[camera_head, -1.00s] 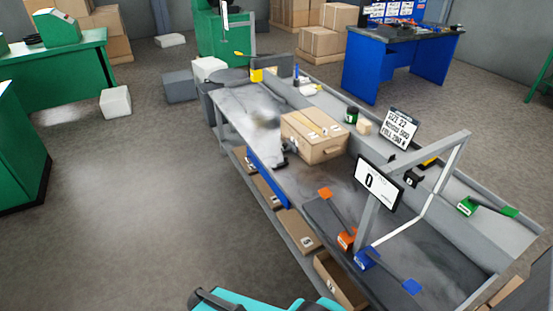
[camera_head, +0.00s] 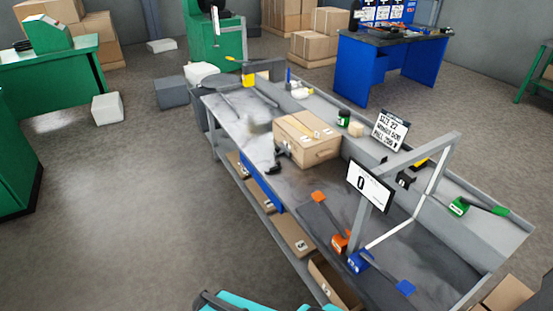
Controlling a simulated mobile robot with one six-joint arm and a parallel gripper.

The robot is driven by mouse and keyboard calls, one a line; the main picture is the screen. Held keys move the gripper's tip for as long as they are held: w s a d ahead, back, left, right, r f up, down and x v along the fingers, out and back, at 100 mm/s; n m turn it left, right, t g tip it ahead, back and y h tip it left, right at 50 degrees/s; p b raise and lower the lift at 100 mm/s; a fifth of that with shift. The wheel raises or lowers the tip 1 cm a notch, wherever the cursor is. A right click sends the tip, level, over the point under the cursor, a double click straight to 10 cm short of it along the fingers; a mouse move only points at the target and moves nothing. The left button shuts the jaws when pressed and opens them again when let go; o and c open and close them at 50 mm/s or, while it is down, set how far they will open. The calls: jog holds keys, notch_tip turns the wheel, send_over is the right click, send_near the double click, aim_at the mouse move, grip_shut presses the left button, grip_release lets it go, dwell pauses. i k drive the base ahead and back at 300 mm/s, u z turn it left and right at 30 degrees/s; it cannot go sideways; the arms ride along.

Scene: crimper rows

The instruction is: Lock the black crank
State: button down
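A small black crank-like part (camera_head: 403,180) sits behind the display frame on the workbench, partly hidden by the frame and screen. Another black handled part (camera_head: 278,163) lies at the left end of the cardboard box. I cannot tell for certain which is the black crank, or whether either is locked. An orange crank (camera_head: 339,243), a blue crank (camera_head: 360,260) and a green crank (camera_head: 459,206) are on the bench. My gripper is not in view.
The long grey workbench (camera_head: 228,136) carries a cardboard box (camera_head: 306,140), a sign (camera_head: 391,131) and a screen (camera_head: 369,185) on a grey frame. A yellow part (camera_head: 249,74) stands at its far end.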

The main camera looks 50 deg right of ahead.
aim_at(267, 171)
jog(key=i, duration=0.9)
